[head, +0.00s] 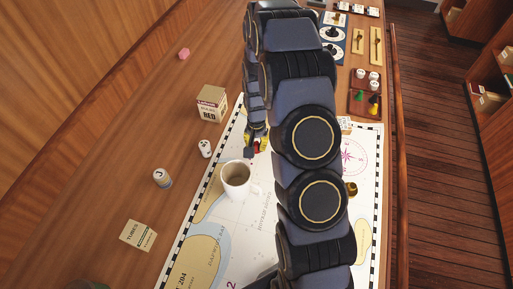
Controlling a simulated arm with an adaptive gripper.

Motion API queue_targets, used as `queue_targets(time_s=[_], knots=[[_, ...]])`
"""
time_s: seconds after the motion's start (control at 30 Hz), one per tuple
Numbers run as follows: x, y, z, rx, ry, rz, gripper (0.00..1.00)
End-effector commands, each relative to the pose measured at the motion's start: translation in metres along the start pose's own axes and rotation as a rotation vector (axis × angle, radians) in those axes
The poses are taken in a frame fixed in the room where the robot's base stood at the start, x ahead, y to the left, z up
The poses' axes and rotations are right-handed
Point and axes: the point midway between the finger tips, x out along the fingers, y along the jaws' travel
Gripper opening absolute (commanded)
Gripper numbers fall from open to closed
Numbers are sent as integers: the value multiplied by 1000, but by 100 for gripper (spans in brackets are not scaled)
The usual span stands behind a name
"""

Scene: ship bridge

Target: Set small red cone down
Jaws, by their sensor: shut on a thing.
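My gripper (256,145) points down over the chart, just above the white mug in the picture and partly hidden by my arm. It is shut on a small red thing, likely the red cone (257,150), of which only a small bit shows between the fingertips. A yellow patch shows right beside it. I cannot tell whether the cone touches the chart (215,230) or hangs above it.
A white mug (236,180) stands close to the gripper. A box marked RED (211,104), two small lettered cylinders (205,148) (162,178), a TUBES packet (138,235) and a pink block (183,53) are at left. A tray (357,103) holds cones and white pieces at right.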

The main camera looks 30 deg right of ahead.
Motion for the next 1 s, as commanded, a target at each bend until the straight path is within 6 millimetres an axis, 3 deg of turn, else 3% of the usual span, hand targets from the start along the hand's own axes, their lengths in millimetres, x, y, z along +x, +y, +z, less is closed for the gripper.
queue_targets(time_s=[0.17,0.5,0.53,0.57,1.0], knots=[[24,0,1,0,-4,2,0],[27,0,0,0,-1,1,0],[26,0,0,0,0,0,28],[26,0,0,0,-1,0,40],[18,0,0,0,1,-1,40]])
